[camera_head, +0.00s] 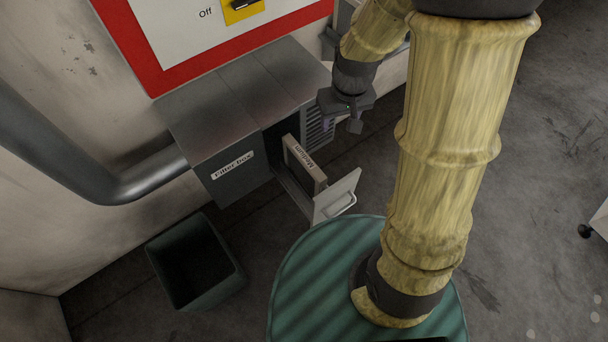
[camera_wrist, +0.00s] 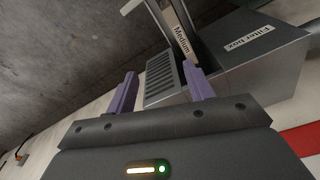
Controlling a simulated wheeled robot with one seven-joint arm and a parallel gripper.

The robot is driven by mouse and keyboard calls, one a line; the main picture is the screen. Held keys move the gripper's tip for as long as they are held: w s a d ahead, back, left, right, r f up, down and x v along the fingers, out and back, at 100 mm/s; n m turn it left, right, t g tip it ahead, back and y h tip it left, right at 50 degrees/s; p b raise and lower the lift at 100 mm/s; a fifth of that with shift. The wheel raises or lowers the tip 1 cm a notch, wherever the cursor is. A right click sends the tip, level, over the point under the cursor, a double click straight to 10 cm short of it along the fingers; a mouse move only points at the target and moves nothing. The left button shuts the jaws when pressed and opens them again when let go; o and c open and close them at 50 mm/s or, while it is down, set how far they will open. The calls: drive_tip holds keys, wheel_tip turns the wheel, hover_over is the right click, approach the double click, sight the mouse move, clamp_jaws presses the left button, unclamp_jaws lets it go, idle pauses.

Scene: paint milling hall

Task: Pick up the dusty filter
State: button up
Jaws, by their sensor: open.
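The filter (camera_head: 306,162), with a pale frame and a label reading "Medium", stands in the open drawer (camera_head: 335,195) of the grey filter box (camera_head: 210,135). Dust on it is too small to make out. In the wrist view the filter (camera_wrist: 183,44) shows its label beyond the fingers, near the box (camera_wrist: 262,62). My gripper (camera_head: 352,120) is above and to the right of the drawer, apart from the filter. In the wrist view my gripper (camera_wrist: 162,88) has its two purple fingers spread, with nothing between them.
A dark open bin (camera_head: 195,262) stands on the floor below the box. A thick grey pipe (camera_head: 80,150) joins the box from the left. A red-bordered panel with a yellow switch (camera_head: 241,8) is above the box. Open floor lies to the right.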

sight(302, 157)
drive_tip(key=w+a+f+n+g+b, duration=0.1)
drive_tip(key=w+a+f+n+b, duration=0.2)
drive_tip(key=w+a+f, duration=0.2)
drive_tip(key=a+f, duration=0.3)
drive_tip(key=f, duration=0.4)
drive_tip(key=shift+w+a+f+n+b, duration=0.2)
drive_tip(key=shift+a+n+b, duration=0.1)
drive_tip(key=shift+a+n, duration=0.1)
wheel_tip(302, 157, down, 12)
drive_tip(key=shift+d+f+b, duration=0.1)
drive_tip(key=shift+b, duration=0.2)
drive_tip(key=shift+d+f, duration=0.2)
drive_tip(key=shift+f, duration=1.1)
drive_tip(key=shift+d+f, duration=0.15)
drive_tip(key=shift+f, duration=1.15)
